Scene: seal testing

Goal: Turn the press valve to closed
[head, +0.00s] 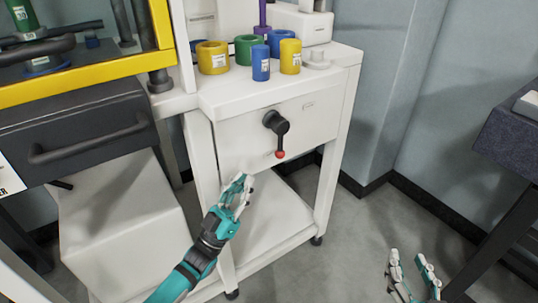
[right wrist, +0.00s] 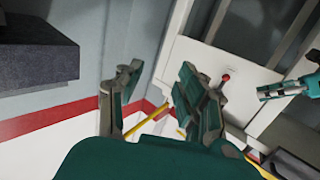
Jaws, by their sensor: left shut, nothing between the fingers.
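The press valve (head: 275,122) is a black lever with a red knob on the white front panel of the cart. In the head view its lever points down, with the knob at the lower end. In the right wrist view the red knob (right wrist: 226,77) shows beyond my right gripper. My left gripper (head: 243,181) is shut and empty, below and left of the knob and apart from it. It also shows at the right edge of the right wrist view (right wrist: 264,95). My right gripper (head: 412,257) is open and empty, low at the right over the floor.
Yellow, green and blue cylinders (head: 213,57) stand on the white cart top (head: 270,88). A yellow-framed press enclosure (head: 85,82) and a dark drawer (head: 75,133) are at the left. A dark table (head: 508,130) is at the right. Open floor lies between.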

